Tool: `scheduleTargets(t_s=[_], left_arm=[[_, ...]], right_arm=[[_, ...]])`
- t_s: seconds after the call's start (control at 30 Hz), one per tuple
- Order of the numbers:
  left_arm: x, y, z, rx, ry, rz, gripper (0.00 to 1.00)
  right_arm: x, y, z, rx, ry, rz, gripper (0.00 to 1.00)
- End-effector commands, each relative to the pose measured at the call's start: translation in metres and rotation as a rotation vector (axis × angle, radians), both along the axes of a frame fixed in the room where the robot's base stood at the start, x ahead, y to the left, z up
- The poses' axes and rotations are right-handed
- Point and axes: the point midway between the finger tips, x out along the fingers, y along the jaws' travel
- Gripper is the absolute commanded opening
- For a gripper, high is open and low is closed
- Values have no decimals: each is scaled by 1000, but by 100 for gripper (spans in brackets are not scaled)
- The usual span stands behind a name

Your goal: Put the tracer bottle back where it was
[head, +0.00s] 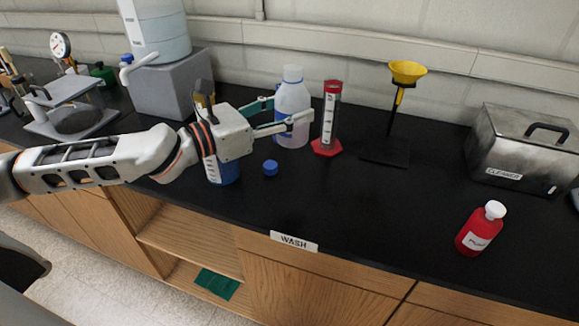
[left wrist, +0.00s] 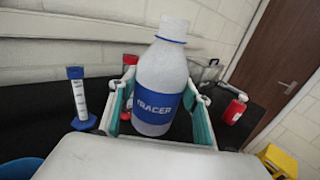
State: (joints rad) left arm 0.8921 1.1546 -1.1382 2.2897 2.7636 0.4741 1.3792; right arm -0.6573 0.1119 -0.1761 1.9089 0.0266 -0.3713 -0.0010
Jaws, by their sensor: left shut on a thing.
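The tracer bottle (head: 292,99) is pale and translucent with a blue label, upright at the back middle of the black counter. In the left wrist view the bottle (left wrist: 163,72) shows "TRACER" on its label. My left gripper (head: 290,117) is shut on the bottle, with a teal-padded finger on each side; it also shows in the left wrist view (left wrist: 160,105). My right gripper is not in view.
A red graduated cylinder (head: 331,115) stands close right of the bottle. A blue cap (head: 270,168) lies in front. A yellow funnel on a stand (head: 408,72), metal cleaner box (head: 520,150) and red bottle (head: 478,232) are farther right.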

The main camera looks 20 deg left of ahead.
Motion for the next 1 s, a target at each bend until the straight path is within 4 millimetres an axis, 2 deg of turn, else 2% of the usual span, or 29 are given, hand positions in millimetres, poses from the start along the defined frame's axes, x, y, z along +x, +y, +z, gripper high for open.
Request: scheduleTargets(t_s=[0.03, 0.4, 0.6, 0.77, 1.0], left_arm=[[-1, -1, -12, -1, 5, -1, 17], [-1, -1, -79, -3, 3, 0, 17], [0, -1, -108, -2, 0, 0, 17], [0, -1, -117, -2, -1, -1, 17], [0, 0, -149, -1, 0, 0, 17]], right_arm=[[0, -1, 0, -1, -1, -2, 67], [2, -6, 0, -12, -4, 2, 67], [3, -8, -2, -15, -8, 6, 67], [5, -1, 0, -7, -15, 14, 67], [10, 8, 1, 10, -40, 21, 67]])
